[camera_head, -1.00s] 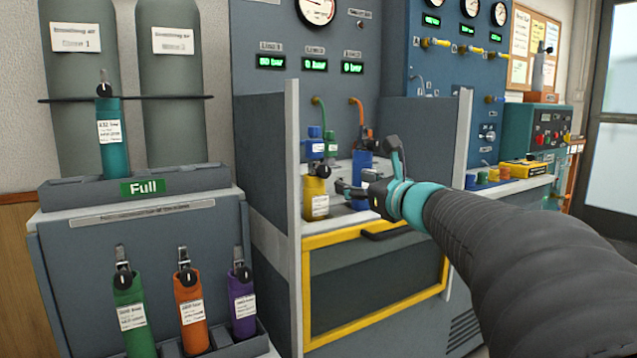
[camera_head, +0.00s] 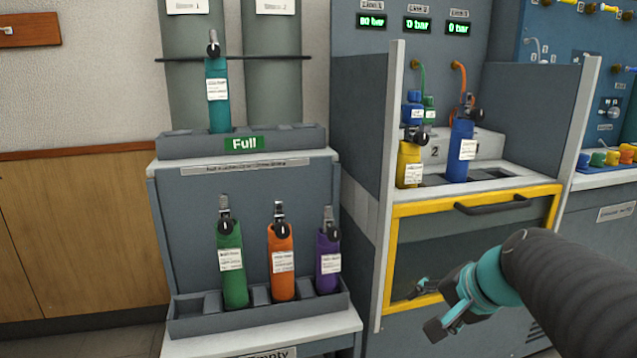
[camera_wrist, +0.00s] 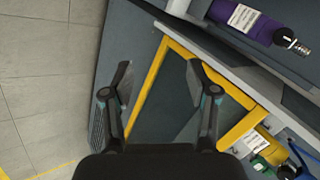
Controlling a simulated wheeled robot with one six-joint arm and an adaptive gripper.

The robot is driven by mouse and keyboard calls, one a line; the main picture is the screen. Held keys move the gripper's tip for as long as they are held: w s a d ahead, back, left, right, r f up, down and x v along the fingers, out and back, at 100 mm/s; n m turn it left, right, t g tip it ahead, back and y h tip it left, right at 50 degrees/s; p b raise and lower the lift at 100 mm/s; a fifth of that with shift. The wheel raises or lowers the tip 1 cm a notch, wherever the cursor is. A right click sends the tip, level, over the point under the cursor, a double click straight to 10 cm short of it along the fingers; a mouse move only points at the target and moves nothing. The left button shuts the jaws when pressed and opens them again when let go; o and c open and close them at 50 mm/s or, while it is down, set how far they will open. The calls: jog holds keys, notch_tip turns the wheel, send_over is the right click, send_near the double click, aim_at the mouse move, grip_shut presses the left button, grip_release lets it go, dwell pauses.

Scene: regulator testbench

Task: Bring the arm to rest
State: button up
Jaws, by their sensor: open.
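My gripper (camera_head: 425,308) hangs low at the right in the head view, in front of the yellow-framed door of the test bench (camera_head: 478,202). In the wrist view its two fingers are spread apart (camera_wrist: 160,85), with nothing between them. The dark door panel (camera_wrist: 165,110) shows behind the fingers. My arm comes in from the right edge of the head view, bent down toward the gripper. I cannot tell the exact gap between the fingers and the door.
Above the door, a yellow cylinder (camera_head: 410,164) and a blue cylinder (camera_head: 461,150) stand in the bay. At left, a rack holds green (camera_head: 230,265), orange (camera_head: 282,262) and purple (camera_head: 328,263) cylinders. A teal cylinder (camera_head: 217,95) stands above the "Full" sign (camera_head: 244,143).

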jog(key=s+a+f+n+g+h+p, duration=0.1)
jog(key=s+a+n+h+p, duration=0.1)
jog(key=s+n, duration=0.7)
jog(key=shift+s+a+f+n+h, duration=0.35)
jog(key=shift+s+a+h, duration=0.25)
jog(key=shift+s, duration=1.85)
